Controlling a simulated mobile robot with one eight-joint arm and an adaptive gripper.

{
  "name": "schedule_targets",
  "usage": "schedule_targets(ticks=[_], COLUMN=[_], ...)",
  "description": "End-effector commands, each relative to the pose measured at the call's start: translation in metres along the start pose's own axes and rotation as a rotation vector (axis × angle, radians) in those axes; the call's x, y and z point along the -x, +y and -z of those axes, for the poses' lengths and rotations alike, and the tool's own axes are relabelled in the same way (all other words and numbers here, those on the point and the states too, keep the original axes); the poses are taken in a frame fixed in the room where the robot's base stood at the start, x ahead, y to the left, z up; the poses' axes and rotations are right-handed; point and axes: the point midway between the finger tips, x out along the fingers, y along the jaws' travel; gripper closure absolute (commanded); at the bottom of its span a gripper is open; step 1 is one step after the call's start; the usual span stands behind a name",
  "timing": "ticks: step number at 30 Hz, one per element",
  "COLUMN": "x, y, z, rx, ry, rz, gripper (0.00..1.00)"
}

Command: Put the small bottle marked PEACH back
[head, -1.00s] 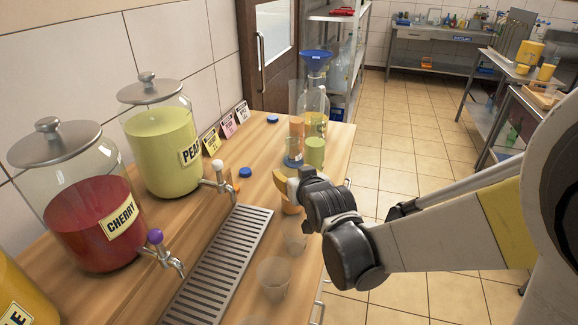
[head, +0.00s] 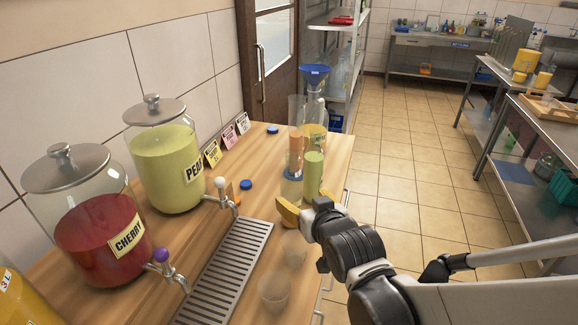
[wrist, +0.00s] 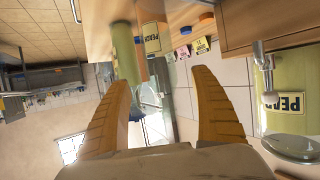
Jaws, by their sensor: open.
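A PEACH label shows upside down on a small clear bottle (wrist: 153,38) in the wrist view, beyond my fingers. A green cylinder (wrist: 122,50) stands beside it. In the head view the green cylinder (head: 314,172) and an orange-filled tube (head: 296,150) stand close together at the counter's right edge. A clear bottle with a blue funnel (head: 315,72) is behind them; I cannot tell for sure which one carries the label. My gripper (head: 306,204) is open just in front of this cluster. In the wrist view its fingers (wrist: 160,78) are apart with nothing held.
The large PEACH dispenser (head: 167,165) and CHERRY dispenser (head: 103,235) stand on the left. A drip tray (head: 225,275) and two empty cups (head: 274,291) are in front.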

Motion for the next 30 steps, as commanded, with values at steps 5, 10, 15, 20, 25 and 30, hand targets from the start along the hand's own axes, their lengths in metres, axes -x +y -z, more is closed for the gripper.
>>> schedule_targets(ticks=[5, 10, 15, 20, 25, 30], x=[0.02, 0.037, 0.08, 0.132, 0.172, 0.185], y=[0.001, 0.017, 0.047, 0.066, 0.072, 0.072], z=[0.001, -0.006, -0.025, -0.048, -0.065, -0.07], rx=[-0.001, -0.012, -0.049, -0.089, -0.12, -0.129], ry=[-0.002, -0.076, -0.252, -0.417, -0.526, -0.561], rz=[-0.001, -0.031, -0.091, -0.132, -0.152, -0.156], gripper=[0.26, 0.26, 0.26, 0.26, 0.26, 0.26])
